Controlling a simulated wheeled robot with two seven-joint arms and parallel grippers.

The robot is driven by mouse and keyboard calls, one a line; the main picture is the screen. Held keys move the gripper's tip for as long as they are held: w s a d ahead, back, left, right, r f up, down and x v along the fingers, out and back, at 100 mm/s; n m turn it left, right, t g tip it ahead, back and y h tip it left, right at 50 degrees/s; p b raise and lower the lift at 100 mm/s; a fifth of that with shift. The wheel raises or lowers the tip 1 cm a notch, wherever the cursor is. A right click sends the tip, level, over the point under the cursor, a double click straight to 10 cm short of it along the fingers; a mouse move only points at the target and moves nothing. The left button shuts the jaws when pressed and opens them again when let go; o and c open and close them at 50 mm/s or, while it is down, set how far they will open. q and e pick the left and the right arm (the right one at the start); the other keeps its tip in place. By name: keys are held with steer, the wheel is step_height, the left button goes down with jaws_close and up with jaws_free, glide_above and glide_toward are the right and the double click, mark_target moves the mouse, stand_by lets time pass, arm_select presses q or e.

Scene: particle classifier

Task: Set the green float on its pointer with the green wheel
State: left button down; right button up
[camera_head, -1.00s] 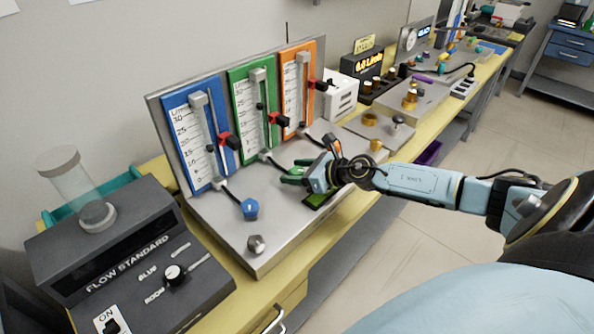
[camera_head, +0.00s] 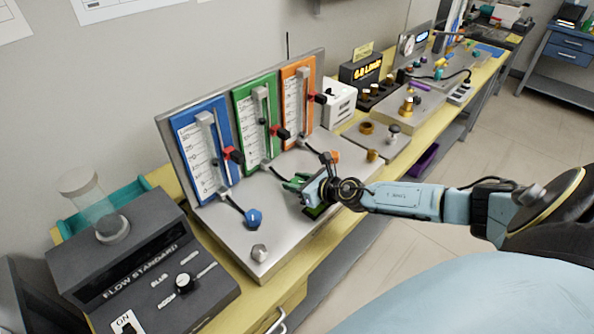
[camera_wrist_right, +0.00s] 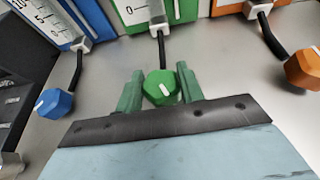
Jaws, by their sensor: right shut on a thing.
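The green flow meter (camera_head: 243,108) stands between the blue and orange ones on the sloped back panel. Its float (camera_head: 263,121) looks like a small dark spot in the tube, near the height of the red-and-black pointer (camera_head: 280,133); I cannot tell whether they are level. The green wheel (camera_wrist_right: 160,87) sits at the end of a black hose below the green meter, its white mark upright in the wrist view. My right gripper (camera_head: 293,184) is shut on it, with green fingers (camera_wrist_right: 160,90) on both sides. My left gripper is not in view.
A blue wheel (camera_wrist_right: 54,103) lies left and an orange wheel (camera_wrist_right: 303,69) right of my right gripper, both apart from it. A grey flow standard box (camera_head: 140,255) stands at the left. A silver knob (camera_head: 259,252) sits on the metal base near its front.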

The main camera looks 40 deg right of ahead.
steer(key=m+h+p, duration=0.2)
steer(key=h+p, duration=0.1)
steer(key=p, duration=0.1)
steer(key=m+h+p, duration=0.2)
steer(key=m+p, duration=0.1)
steer(key=p, duration=0.1)
steer(key=shift+a+r+h, duration=0.1)
steer(key=shift+r+h, duration=0.1)
steer(key=shift+h, duration=0.2)
steer(key=shift+f+m+g+h+p, duration=0.15)
steer(key=shift+m+g+h+p, duration=0.45)
steer(key=shift+m+h, duration=0.45)
steer(key=shift+m+g+h, duration=0.3)
steer(key=shift+m+h, duration=0.45)
steer(key=shift+h, duration=0.2)
steer(key=shift+w+f+m+g+h, duration=0.1)
steer(key=shift+m+g+h, duration=0.5)
steer(key=shift+m+h, duration=0.3)
steer(key=m+g+h+b, duration=0.1)
steer(key=m+g+h, duration=0.1)
steer(key=shift+f+m, duration=0.1)
steer(key=shift+m, duration=0.2)
steer(key=shift+m+g+h+b, duration=0.8)
steer(key=shift+m+g+b, duration=0.3)
steer(key=shift+m+g, duration=0.25)
steer(key=shift+g, duration=0.25)
